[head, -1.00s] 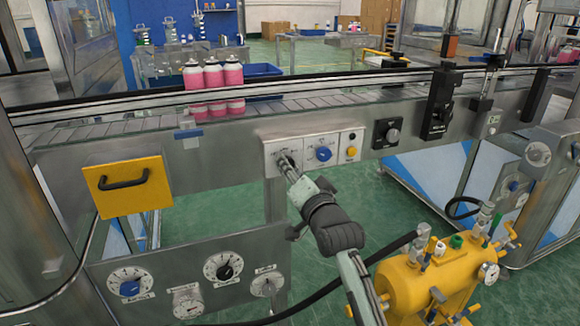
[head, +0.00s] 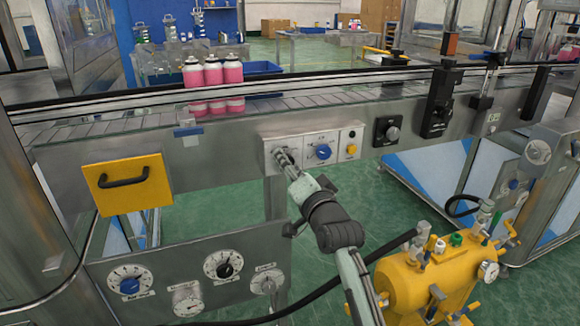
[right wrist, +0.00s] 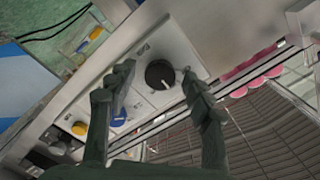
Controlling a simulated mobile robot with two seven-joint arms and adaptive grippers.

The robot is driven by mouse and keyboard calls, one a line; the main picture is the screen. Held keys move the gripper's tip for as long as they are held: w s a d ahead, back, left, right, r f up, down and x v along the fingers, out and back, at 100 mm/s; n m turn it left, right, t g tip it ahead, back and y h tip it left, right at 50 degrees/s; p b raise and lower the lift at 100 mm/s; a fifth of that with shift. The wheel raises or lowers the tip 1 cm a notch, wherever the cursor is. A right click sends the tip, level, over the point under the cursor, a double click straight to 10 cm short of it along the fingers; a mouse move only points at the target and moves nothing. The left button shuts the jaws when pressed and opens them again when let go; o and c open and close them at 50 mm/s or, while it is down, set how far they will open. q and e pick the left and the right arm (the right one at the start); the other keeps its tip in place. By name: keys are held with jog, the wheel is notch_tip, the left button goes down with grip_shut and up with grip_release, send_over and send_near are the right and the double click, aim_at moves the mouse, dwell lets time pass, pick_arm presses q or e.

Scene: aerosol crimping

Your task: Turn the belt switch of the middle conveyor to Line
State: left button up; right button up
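The control panel (head: 302,165) sits on the front of the middle conveyor (head: 225,150). At its left end is a black knob, seen clearly in the right wrist view (right wrist: 160,74); my gripper hides it in the head view. I take it to be the belt switch; its labels are too small to read. My right gripper (head: 284,158) is at this knob. In the right wrist view its two fingers (right wrist: 158,80) stand apart on either side of the knob, with a visible gap on the left. My left gripper is not in view.
A blue knob (head: 323,151) and a yellow button (head: 351,149) are just right of it. Pink cans (head: 214,74) stand on the belt above. A yellow tank (head: 425,285) stands at lower right, and a dial panel (head: 190,275) is at lower left.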

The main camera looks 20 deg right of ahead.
jog(key=s, duration=1.2)
jog(key=shift+d, duration=0.15)
